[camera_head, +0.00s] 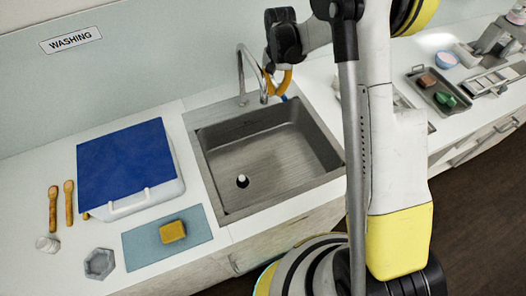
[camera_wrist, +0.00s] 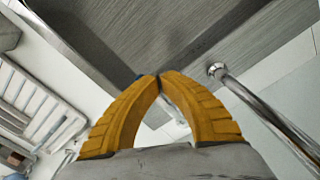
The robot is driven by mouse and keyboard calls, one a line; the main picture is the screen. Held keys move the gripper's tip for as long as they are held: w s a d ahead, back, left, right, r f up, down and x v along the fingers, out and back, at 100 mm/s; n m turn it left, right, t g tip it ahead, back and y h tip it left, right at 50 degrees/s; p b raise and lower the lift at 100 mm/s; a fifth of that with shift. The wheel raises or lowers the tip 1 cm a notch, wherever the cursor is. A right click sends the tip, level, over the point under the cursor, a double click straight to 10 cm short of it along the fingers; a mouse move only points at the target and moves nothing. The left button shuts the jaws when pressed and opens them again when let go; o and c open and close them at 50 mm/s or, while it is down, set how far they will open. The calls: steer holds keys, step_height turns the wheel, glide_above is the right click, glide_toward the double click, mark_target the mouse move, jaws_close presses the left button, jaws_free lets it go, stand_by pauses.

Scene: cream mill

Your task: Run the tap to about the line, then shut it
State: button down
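The chrome tap (camera_head: 240,75) arches over the back of the steel sink (camera_head: 215,195); in the wrist view its spout (camera_wrist: 265,108) runs to the right of my fingers. My gripper (camera_head: 279,94) is beside the tap, above the sink's back edge, to the right of the spout. Its yellow fingertips (camera_wrist: 160,76) meet. A small blue part (camera_head: 284,98) shows at the fingertips, mostly hidden; I cannot tell whether it is the tap's handle or whether the fingers touch it. I see no water stream and no clear fill line in the sink. A small dark and white drain piece (camera_head: 242,181) shows on its floor.
Left of the sink are a blue-topped white box (camera_head: 125,163), a yellow sponge (camera_head: 172,231) on a blue-grey mat (camera_head: 140,250), wooden spoons (camera_head: 53,210) and a grey hexagonal dish (camera_head: 99,263). Right of my arm is a tray (camera_head: 424,84) with coloured blocks.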

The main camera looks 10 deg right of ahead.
mark_target(283, 95)
step_height(283, 95, down, 4)
steer(key=b, duration=0.2)
steer(key=shift+r+b, duration=0.2)
steer(key=shift+b, duration=0.15)
steer(key=shift+d, duration=0.2)
steer(key=shift+w+d, duration=0.2)
steer(key=shift+d, duration=0.45)
steer(key=shift+w+d, duration=0.15)
steer(key=shift+d, duration=0.45)
